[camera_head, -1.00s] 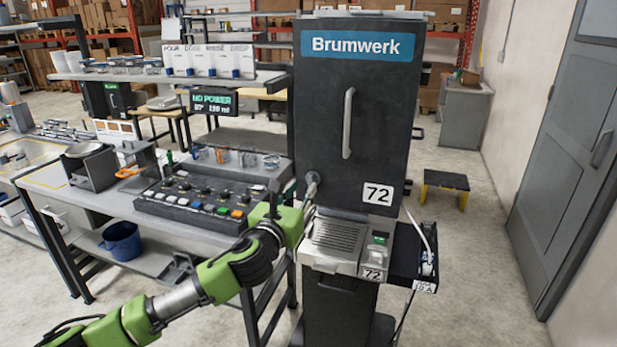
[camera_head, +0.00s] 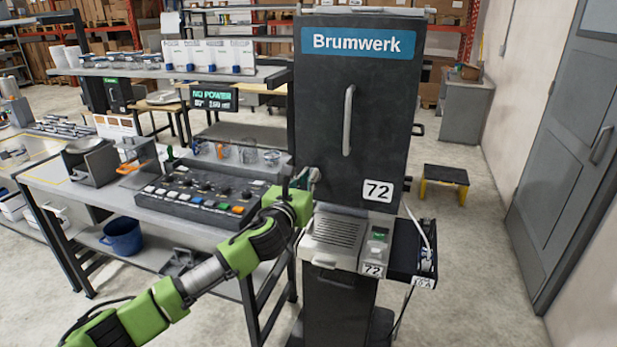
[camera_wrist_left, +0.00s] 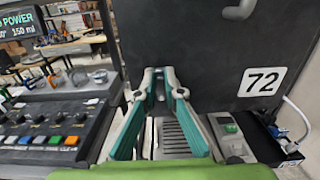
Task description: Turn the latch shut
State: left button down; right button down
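The tall black Brumwerk dispenser (camera_head: 395,130) stands right of the bench, its front door shut. A small grey fitting, apparently the latch (camera_head: 314,174), shows at the door's lower left edge, partly covered by my gripper. My left gripper (camera_head: 302,180) is right at this fitting. In the left wrist view its two green-and-grey fingers (camera_wrist_left: 160,76) point at the black door, with a gap between the tips. Whether they touch the latch cannot be told, and its turn angle is unclear. My right gripper is not in view.
A vertical grey handle (camera_head: 348,120) stands out from the door. A grilled tray (camera_head: 335,232) juts out below it. Left is a bench with a control panel (camera_head: 200,196) and a "NO POWER" display (camera_head: 213,98). A yellow-legged stool (camera_head: 445,178) stands on open floor at right.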

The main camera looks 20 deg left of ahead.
pick_arm(q)
jog(key=shift+n, duration=0.3)
jog(key=shift+a+f+n, duration=0.3)
jog(key=shift+n, duration=2.55)
jog(key=shift+a+f+n, duration=0.3)
jog(key=shift+n, duration=2.6)
jog(key=shift+a+f+n, duration=0.3)
jog(key=shift+n, duration=2.55)
jog(key=c, duration=2.1)
grip_release()
jog(key=shift+c, duration=0.2)
jog(key=s, duration=1.2)
jog(key=shift+a, duration=0.25)
